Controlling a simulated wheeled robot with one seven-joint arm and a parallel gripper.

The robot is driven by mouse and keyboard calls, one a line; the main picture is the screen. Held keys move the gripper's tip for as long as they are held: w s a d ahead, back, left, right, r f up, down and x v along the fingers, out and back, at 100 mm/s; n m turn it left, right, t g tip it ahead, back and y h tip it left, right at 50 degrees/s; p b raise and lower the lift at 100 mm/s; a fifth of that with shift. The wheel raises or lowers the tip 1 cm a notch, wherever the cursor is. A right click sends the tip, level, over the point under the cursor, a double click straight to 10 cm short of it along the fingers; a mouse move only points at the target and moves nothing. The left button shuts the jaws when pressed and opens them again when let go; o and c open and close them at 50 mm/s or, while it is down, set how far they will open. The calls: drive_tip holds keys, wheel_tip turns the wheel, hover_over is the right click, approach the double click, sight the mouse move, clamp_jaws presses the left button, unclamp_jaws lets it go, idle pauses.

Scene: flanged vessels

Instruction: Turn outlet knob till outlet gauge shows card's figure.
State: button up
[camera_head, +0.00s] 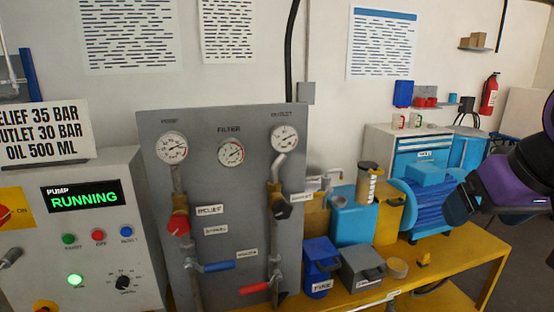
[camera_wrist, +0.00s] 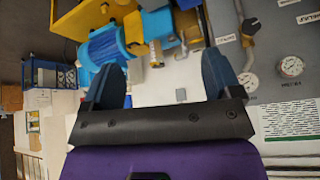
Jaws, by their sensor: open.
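The card (camera_head: 42,132) at the left reads outlet 30 bar, with relief 35 bar and oil 500 ml. The outlet gauge (camera_head: 284,138) is at the top right of the grey panel; its needle is too small to read. The black outlet knob (camera_head: 282,210) sits on the pipe below it, beside a white label. In the wrist view, turned over, the outlet gauge (camera_wrist: 248,82) and outlet knob (camera_wrist: 250,27) show at the right. My gripper (camera_wrist: 160,78) is open and empty, its two blue-grey fingers apart. In the head view it is at the far right, well away from the knob.
The panel also bears a pump gauge (camera_head: 171,147), a filter gauge (camera_head: 231,152), a red relief knob (camera_head: 178,224), a blue lever (camera_head: 219,266) and a red lever (camera_head: 255,288). A yellow bench (camera_head: 450,262) with boxes and containers stands right of the panel. The pump display (camera_head: 82,196) reads RUNNING.

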drive_tip(key=shift+g, duration=0.5)
drive_tip(key=s, duration=0.1)
drive_tip(key=s+d, duration=0.1)
drive_tip(key=s, duration=0.2)
drive_tip(key=shift+s+d+r, duration=0.15)
drive_tip(key=shift+d+r, duration=0.15)
drive_tip(key=shift+d, duration=0.05)
idle(2.6)
